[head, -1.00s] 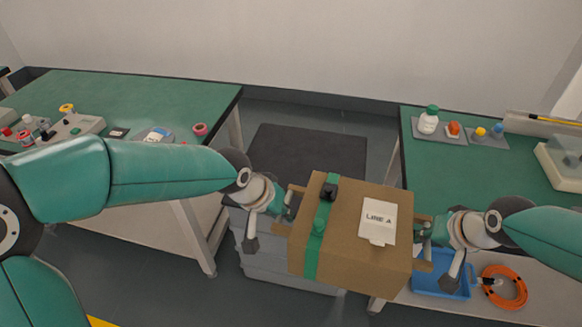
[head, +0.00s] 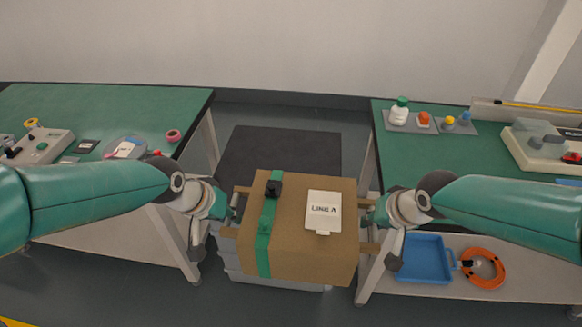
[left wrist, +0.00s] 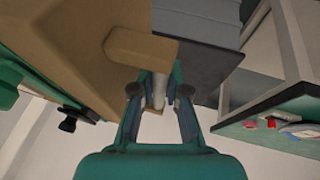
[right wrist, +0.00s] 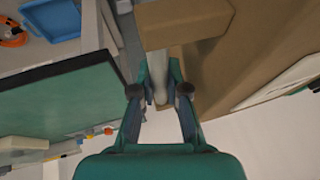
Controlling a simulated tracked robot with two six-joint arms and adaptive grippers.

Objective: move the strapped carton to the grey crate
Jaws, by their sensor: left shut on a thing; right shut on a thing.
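The strapped carton (head: 300,258) is brown with a green strap (head: 267,235), a black buckle and a white "LINE A" label (head: 323,211). It hangs between my two grippers, in front of and above the grey crate (head: 290,284), hiding most of it. My left gripper (head: 232,205) is shut on the wooden handle at the carton's left side; the handle (left wrist: 140,48) shows in the left wrist view. My right gripper (head: 372,215) is shut on the handle at the right side; that handle (right wrist: 185,22) shows in the right wrist view. The crate's inside is hidden.
A green-topped bench (head: 120,105) stands at left and another (head: 455,160) at right, with a gap between them. A dark mat (head: 275,150) lies on the floor behind the carton. A blue tray (head: 422,258) and orange cable coil (head: 483,268) sit on the right bench's lower shelf.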

